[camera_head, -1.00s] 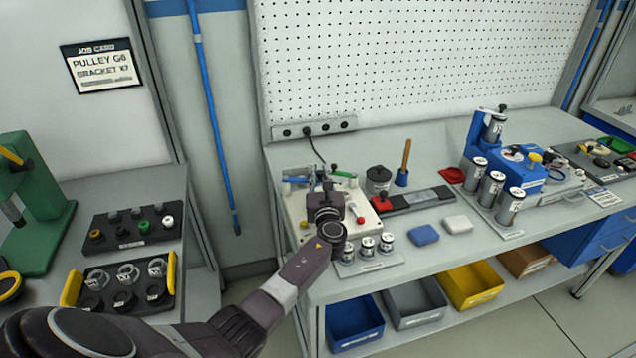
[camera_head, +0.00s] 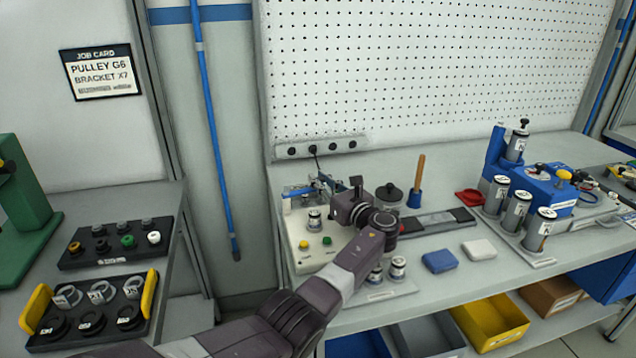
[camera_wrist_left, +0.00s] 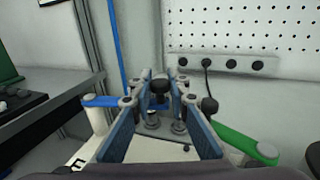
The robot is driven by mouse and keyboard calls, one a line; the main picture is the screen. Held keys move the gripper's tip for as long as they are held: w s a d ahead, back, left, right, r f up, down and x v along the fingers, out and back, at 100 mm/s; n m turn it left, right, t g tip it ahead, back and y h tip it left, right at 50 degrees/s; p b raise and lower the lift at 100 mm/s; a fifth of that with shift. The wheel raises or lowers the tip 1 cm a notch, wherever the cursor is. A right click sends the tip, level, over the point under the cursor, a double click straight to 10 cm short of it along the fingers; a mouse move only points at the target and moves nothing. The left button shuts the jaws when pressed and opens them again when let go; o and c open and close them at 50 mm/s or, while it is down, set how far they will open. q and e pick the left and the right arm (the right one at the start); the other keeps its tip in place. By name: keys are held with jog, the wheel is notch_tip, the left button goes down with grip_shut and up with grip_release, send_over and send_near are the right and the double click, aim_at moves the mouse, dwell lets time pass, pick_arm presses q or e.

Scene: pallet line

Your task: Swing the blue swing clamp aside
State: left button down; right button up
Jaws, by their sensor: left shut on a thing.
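The blue swing clamp (camera_head: 298,191) sits at the back of a cream fixture box (camera_head: 302,262) on the bench. In the left wrist view its blue arm (camera_wrist_left: 112,101) runs from a pale post on the left to behind my left finger. My left gripper (camera_head: 326,182) reaches over the fixture from the right. In the left wrist view my left gripper (camera_wrist_left: 159,84) is shut on a black knob (camera_wrist_left: 159,90), apparently the blue clamp's; the join is partly hidden. A green clamp arm (camera_wrist_left: 245,142) lies to the right, with another black knob beside it.
A small silver part (camera_head: 314,218) and buttons stand on the fixture. Silver cylinders (camera_head: 398,266) stand in front. A black pot (camera_head: 389,196) and a dark rail (camera_head: 436,221) lie to the right. A power strip (camera_head: 320,147) is on the wall behind.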

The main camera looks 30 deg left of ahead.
pick_arm(q)
jog(key=shift+r, duration=0.1)
jog(key=c, duration=1.8)
grip_release()
jog(key=shift+a, duration=0.1)
jog(key=shift+c, duration=0.2)
pick_arm(e)
jog(key=shift+s, duration=0.45)
jog(key=shift+w, duration=0.15)
pick_arm(q)
jog(key=shift+s+d, duration=0.15)
jog(key=shift+d, duration=0.3)
jog(key=v, duration=1.1)
pick_arm(e)
jog(key=shift+r, duration=0.1)
